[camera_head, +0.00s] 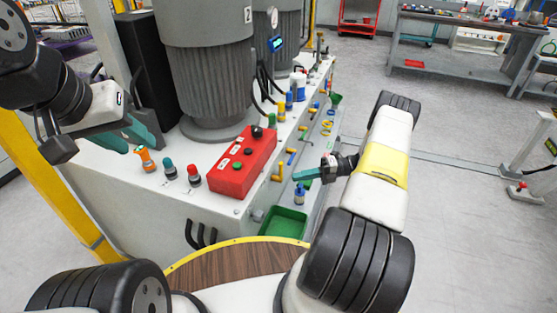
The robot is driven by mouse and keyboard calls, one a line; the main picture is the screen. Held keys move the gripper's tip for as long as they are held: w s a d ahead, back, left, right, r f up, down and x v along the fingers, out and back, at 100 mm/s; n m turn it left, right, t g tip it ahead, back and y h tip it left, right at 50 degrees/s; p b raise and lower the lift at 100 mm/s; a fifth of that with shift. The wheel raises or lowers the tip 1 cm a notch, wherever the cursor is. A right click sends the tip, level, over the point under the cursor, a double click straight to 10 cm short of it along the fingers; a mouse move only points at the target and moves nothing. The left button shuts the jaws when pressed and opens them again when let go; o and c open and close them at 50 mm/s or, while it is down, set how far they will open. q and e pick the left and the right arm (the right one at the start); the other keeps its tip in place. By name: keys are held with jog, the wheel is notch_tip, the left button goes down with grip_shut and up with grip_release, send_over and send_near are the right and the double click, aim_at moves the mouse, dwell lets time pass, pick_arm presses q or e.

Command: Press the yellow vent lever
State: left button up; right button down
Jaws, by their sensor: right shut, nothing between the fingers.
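Several small yellow levers are on the right side of the grey machine base; the nearest yellow lever (278,173) is just right of the red control box. I cannot tell which one is the vent lever. My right gripper (304,174) is shut and empty, with teal fingers pointing left toward the levers. It looks a short way right of the nearest lever, apart from it. My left gripper (128,139) hangs over the left part of the base, its teal fingers apart with nothing seen between them.
The red control box (243,162) with buttons stands beside the levers. An orange-topped knob (146,159), a teal knob (170,168) and a red knob (194,174) are in front. A blue valve (299,194) and green tray (283,223) sit below my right gripper. Grey cylinders rise behind.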

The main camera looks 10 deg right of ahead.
jog(key=shift+s+d, duration=0.15)
jog(key=shift+d, duration=2.2)
jog(key=s+a+r+n+g+h, duration=0.15)
jog(key=a+r+n+h, duration=0.35)
jog(key=r+n, duration=0.65)
jog(key=s+a+r+n+g+h, duration=0.15)
jog(key=a+r+n+h, duration=0.35)
jog(key=r, duration=1.1)
jog(key=s+a+r+n+t+h, duration=0.2)
jog(key=s+r+n+t, duration=0.2)
jog(key=s+n, duration=0.5)
jog(key=s+a+r+n+t+h, duration=0.2)
jog(key=s+a+r+n+t, duration=0.1)
jog(key=s+r+n, duration=0.4)
jog(key=shift+s+a+n+t+h, duration=0.3)
jog(key=shift+s+n+t, duration=0.2)
jog(key=shift+s+n, duration=1.2)
jog(key=shift+s+m, duration=0.3)
jog(key=shift+m, duration=0.05)
